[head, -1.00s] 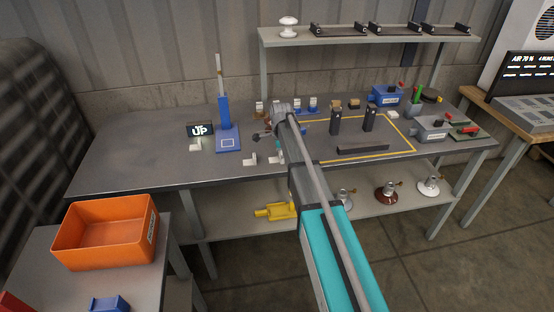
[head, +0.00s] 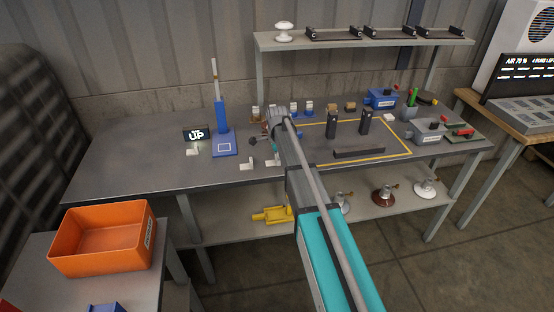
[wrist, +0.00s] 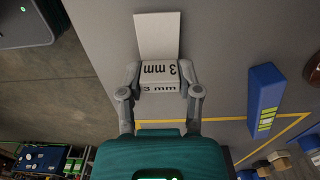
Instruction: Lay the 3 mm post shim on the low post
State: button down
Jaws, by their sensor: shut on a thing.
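My gripper (wrist: 160,78) is shut on the 3 mm post shim (wrist: 158,36), a white angled piece marked "3 mm" on two faces. The shim sits between both fingertips in the wrist view, its flat plate extending beyond them. In the head view my arm largely hides the gripper, above the middle of the bench. Two dark upright posts stand inside the yellow outline, a left one (head: 331,124) and a right one (head: 365,121), both right of my arm. I cannot tell which is the low post. Neither is being touched by the shim as far as I see.
White angled pieces (head: 247,163) lie near the front edge. A dark bar (head: 358,152) lies before the posts. A blue block (wrist: 265,98) is right of the gripper.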

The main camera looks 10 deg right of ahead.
jog(key=shift+r+p, duration=1.2)
jog(key=shift+r, duration=0.2)
jog(key=s+d+r+p, duration=0.2)
jog(key=s+r+p, duration=0.8)
jog(key=s, duration=0.3)
jog(key=shift+s+d, duration=0.3)
jog(key=shift+s, duration=0.1)
jog(key=shift+a, duration=0.1)
